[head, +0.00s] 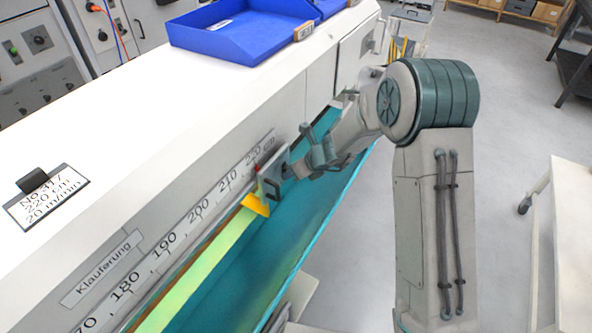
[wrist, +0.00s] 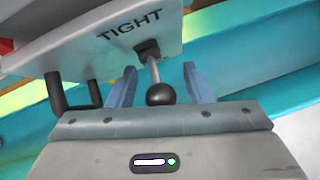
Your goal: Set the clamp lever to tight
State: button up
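The clamp lever (wrist: 154,70) is a short metal rod with a black ball knob (wrist: 160,95), coming out of a dark slot in the grey clamp block (wrist: 85,45). My gripper (wrist: 160,68) is open, with one blue-grey finger on each side of the lever and gaps between fingers and knob. In the head view the clamp block (head: 271,176) sits on the rail beside the scale, with my gripper close against it; the lever is hidden there.
A black handle (wrist: 68,95) sticks out of the block left of my fingers. A yellow pointer (head: 257,206) sits under the block, by the length scale (head: 198,208). A teal trough (head: 290,240) runs below. A blue tray (head: 240,38) stands on the white machine top.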

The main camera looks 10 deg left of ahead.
jog(key=v, duration=1.4)
jog(key=shift+p, duration=0.35)
jog(key=shift+f, duration=0.1)
jog(key=s+d+r+n+h, duration=0.3)
jog(key=s+d+r+n, duration=0.2)
jog(key=s+d+n, duration=0.5)
jog(key=s+d+r+n+h, duration=0.3)
jog(key=s+d+r+n, duration=0.3)
jog(key=s+d+n, duration=0.4)
jog(key=s+n, duration=0.4)
jog(key=n, duration=0.1)
jog(key=shift+s+d+r+h, duration=0.15)
jog(key=shift+s+d+h, duration=0.15)
jog(key=shift+d+h, duration=0.1)
jog(key=shift+a, duration=0.1)
jog(key=shift+c, duration=1.1)
